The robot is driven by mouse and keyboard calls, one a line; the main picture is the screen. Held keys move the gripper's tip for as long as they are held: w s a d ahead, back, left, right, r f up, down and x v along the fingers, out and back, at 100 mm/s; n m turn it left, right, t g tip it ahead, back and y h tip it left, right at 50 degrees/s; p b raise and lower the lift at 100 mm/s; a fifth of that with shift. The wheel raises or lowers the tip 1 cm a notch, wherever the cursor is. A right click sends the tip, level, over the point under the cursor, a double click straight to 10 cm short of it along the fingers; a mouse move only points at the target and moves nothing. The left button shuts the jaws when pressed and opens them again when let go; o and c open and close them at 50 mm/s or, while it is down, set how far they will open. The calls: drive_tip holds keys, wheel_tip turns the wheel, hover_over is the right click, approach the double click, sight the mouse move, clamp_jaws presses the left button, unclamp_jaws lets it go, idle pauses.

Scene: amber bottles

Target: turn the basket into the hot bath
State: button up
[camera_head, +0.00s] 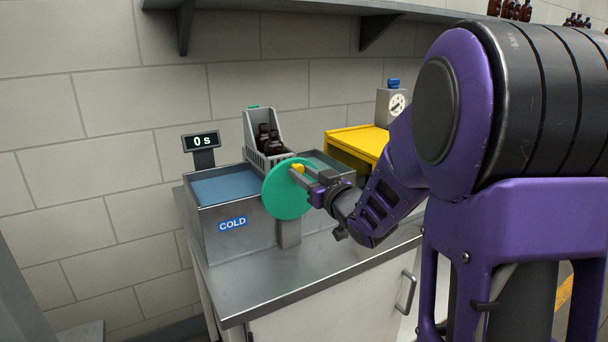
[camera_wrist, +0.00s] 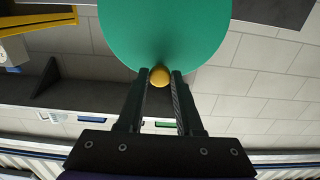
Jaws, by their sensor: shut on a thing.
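A grey basket (camera_head: 250,129) with dark amber bottles (camera_head: 269,140) stands above the divider between two tanks. The left tank, labelled COLD (camera_head: 232,224), holds blue water (camera_head: 222,188). The right tank (camera_head: 324,160), presumably the hot bath, is mostly hidden behind the green wheel (camera_head: 284,192) and my arm; its label does not show. The wheel is on the tanks' front and has a yellow knob (camera_head: 298,168). My gripper (camera_head: 303,174) is shut on this knob. In the wrist view the knob (camera_wrist: 160,77) sits between both fingertips (camera_wrist: 160,72), against the green wheel (camera_wrist: 165,30).
A display (camera_head: 202,141) reading 0 s stands behind the cold tank. A yellow box-like stand (camera_head: 358,139) and a dial timer (camera_head: 396,104) are at the back right. A shelf (camera_head: 330,6) runs above. The steel counter (camera_head: 262,283) is clear in front.

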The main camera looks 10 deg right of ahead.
clamp_jaws()
idle(0.9)
